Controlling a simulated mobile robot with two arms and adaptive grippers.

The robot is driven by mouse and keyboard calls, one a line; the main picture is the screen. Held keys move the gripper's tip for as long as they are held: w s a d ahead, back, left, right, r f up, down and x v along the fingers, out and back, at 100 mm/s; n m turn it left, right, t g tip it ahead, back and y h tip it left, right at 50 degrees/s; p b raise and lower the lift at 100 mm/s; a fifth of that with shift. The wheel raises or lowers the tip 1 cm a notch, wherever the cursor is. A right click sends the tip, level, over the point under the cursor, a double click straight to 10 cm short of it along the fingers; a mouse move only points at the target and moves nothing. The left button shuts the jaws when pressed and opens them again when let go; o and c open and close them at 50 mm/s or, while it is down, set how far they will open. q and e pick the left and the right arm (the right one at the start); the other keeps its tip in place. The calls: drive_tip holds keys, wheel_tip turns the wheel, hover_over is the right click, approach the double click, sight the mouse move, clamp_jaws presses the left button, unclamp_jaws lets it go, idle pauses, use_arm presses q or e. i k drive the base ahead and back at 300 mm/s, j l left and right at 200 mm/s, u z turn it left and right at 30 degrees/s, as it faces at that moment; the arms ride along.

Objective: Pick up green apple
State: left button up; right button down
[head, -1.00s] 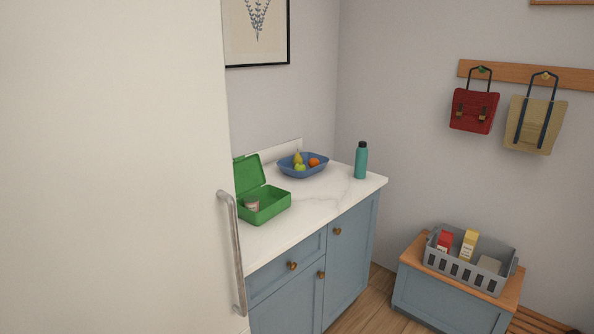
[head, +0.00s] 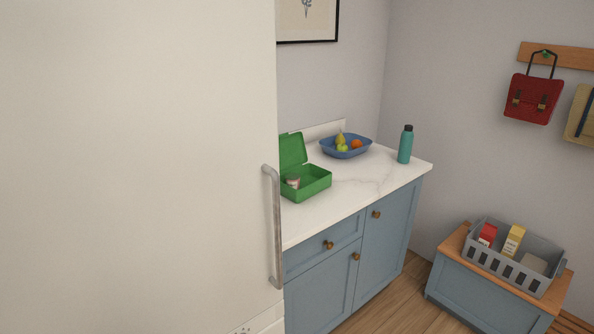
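The green apple (head: 343,149) lies in a blue bowl (head: 357,153) on the white marble counter. A yellow pear (head: 340,138) stands behind it and an orange (head: 356,144) lies to its right in the same bowl. The bowl's front wall hides the apple's lower part. Neither of my grippers shows in the head view.
A tall cream door with a metal handle (head: 276,228) fills the left. An open green lunchbox (head: 309,185) holding a small jar and a teal bottle (head: 405,145) stand on the counter (head: 346,196). A grey basket (head: 511,263) sits on a low bench at right.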

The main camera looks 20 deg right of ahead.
sight(342, 147)
drive_tip(key=i+l+u, duration=0.1)
drive_tip(key=l, duration=0.35)
drive_tip(key=i+l+u, duration=0.1)
drive_tip(key=l, duration=0.4)
drive_tip(key=i+l+u, duration=0.1)
drive_tip(key=i+l, duration=0.15)
drive_tip(key=l, duration=0.2)
drive_tip(key=i+l+u, duration=0.1)
drive_tip(key=l, duration=0.4)
drive_tip(key=i+l+u, duration=0.1)
drive_tip(key=l, duration=0.4)
drive_tip(key=i+l+u, duration=0.1)
drive_tip(key=l, duration=0.4)
